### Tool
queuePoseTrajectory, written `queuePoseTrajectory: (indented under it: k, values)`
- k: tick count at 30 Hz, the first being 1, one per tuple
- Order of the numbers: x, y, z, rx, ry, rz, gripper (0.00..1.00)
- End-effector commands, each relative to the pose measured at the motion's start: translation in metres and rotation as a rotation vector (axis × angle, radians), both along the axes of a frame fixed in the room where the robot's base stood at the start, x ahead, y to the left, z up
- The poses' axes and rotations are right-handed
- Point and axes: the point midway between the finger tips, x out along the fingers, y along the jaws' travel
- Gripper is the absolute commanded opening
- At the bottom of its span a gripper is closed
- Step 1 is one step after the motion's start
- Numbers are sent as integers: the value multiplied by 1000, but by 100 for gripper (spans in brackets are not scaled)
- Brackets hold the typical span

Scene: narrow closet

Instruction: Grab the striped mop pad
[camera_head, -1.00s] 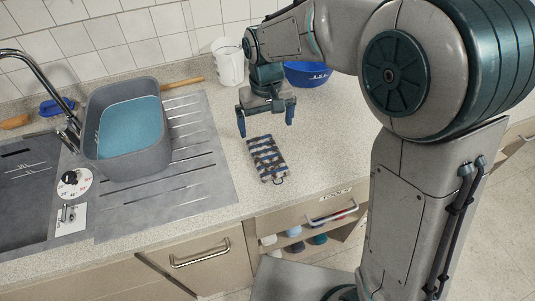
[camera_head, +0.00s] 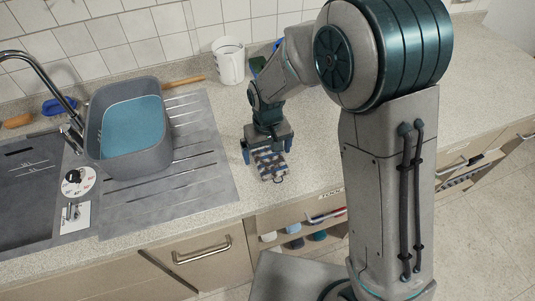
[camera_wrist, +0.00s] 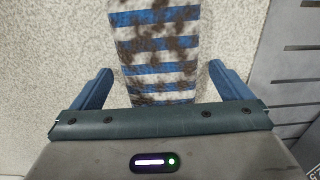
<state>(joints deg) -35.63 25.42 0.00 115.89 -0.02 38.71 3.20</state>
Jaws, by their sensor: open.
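The striped mop pad (camera_head: 270,167) lies flat on the speckled counter, right of the drainboard. In the wrist view the pad (camera_wrist: 155,50) shows blue and white stripes with dark brown stains, running up out of the top of the picture. My gripper (camera_head: 266,153) is over the pad and hides its far part in the head view. In the wrist view my gripper (camera_wrist: 160,85) is open, with one blue finger on each side of the pad and a gap to it on both sides. I cannot tell the exact height of the fingertips above the counter.
A grey tub (camera_head: 168,140) with blue-green contents stands on the drainboard (camera_head: 205,185) at left, by the sink and tap. Counter right of my arm is clear.

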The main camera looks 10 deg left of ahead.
Motion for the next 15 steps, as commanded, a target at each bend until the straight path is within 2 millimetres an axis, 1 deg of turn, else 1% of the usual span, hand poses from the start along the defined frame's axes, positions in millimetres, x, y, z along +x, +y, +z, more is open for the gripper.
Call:
queuePoseTrajectory:
  k: [2, 5, 6, 7, 8, 15]
  values:
    - [0, 0, 0, 0, 0, 0, 98]
    - [0, 0, 0, 0, 0, 0, 73]
    - [0, 0, 0, 0, 0, 0, 62]
    - [0, 0, 0, 0, 0, 0, 54]
    - [0, 0, 0, 0, 0, 0, 50]
    - [0, 0, 1, 1, -1, 0, 50]
